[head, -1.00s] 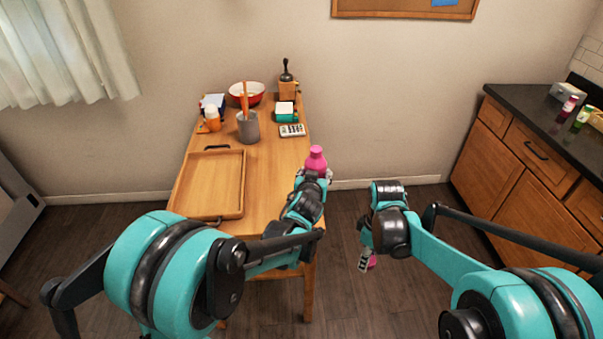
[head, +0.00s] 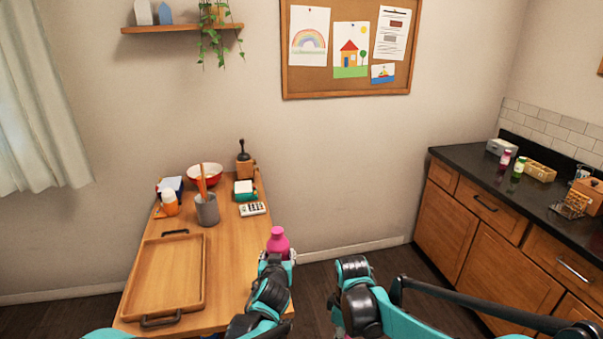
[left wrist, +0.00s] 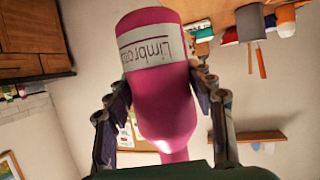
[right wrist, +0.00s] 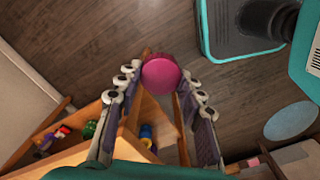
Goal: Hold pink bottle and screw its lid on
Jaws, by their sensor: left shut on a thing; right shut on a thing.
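My left gripper (left wrist: 160,95) is shut around the pink bottle (left wrist: 160,85), which carries a white label with dark lettering. In the head view the bottle (head: 278,241) is roughly upright, neck up, beside the right edge of the wooden table. My right gripper (right wrist: 161,88) is shut on the pink lid (right wrist: 161,73), a round piece between its fingertips, seen above the dark floor in the right wrist view. The lid is apart from the bottle. In the head view my right arm hides most of that gripper, low and to the right of the bottle.
The table holds a wooden tray (head: 167,277), a grey cup (head: 207,209), a red bowl (head: 204,174) and a calculator (head: 252,209). A dark counter (head: 475,171) with small bottles and boxes stands at the right. Open floor lies between table and counter.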

